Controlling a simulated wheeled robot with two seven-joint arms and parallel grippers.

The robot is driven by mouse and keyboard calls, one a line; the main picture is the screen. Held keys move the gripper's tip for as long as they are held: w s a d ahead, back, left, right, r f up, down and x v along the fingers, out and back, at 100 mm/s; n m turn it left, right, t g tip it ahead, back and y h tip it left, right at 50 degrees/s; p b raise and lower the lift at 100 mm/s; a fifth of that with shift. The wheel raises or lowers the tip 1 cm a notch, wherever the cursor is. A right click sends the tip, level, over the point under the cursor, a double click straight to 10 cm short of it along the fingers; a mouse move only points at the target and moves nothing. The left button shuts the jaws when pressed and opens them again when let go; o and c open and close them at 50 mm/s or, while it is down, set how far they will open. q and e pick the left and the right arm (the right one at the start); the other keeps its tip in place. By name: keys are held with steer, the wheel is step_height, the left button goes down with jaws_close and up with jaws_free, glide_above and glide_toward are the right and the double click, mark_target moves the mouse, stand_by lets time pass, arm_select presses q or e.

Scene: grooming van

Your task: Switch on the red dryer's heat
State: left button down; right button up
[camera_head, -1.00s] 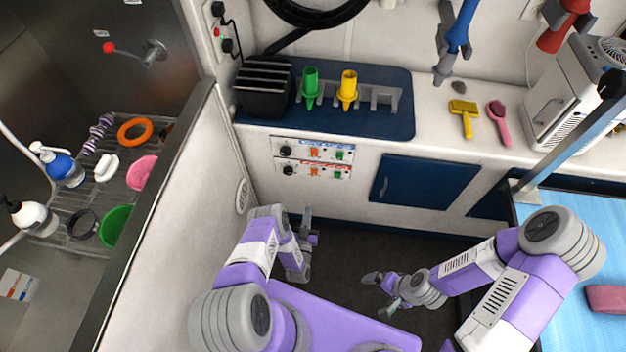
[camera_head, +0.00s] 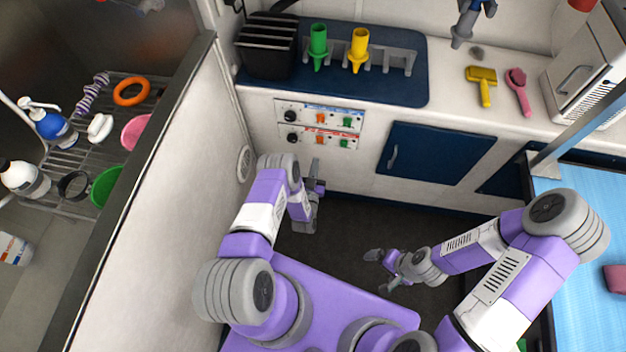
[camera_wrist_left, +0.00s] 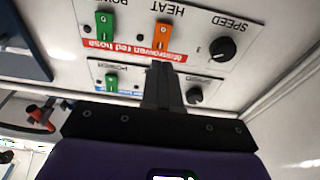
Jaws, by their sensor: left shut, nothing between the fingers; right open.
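The control panel with the red label (camera_head: 332,131) is the lower of two on the white cabinet front. Its orange heat switch (camera_head: 320,140) sits between a black speed knob (camera_head: 292,139) and a green power switch (camera_head: 344,143). The left wrist view shows this panel upside down, with the orange heat switch (camera_wrist_left: 162,34) near the top. My left gripper (camera_head: 316,166) is shut and empty, below the panel; its fingers (camera_wrist_left: 162,82) point toward the heat switch, apparently short of it. The switch's position is unclear. My right gripper (camera_head: 378,271) is open and empty over the floor.
The blue-label panel (camera_head: 320,107) is just above the red one. A white side wall (camera_head: 190,170) stands close left of my left arm. A blue cabinet door (camera_head: 435,153) is to the right. A grooming table (camera_head: 580,230) stands at right.

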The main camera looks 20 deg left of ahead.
mark_target(319, 140)
arm_select(q)
steer(key=b+x, duration=0.2)
steer(key=x, duration=0.5)
steer(key=shift+w+a+r, duration=0.1)
steer(key=shift+r, duration=0.1)
arm_select(e)
step_height(319, 140, down, 2)
steer(key=shift+f, duration=0.15)
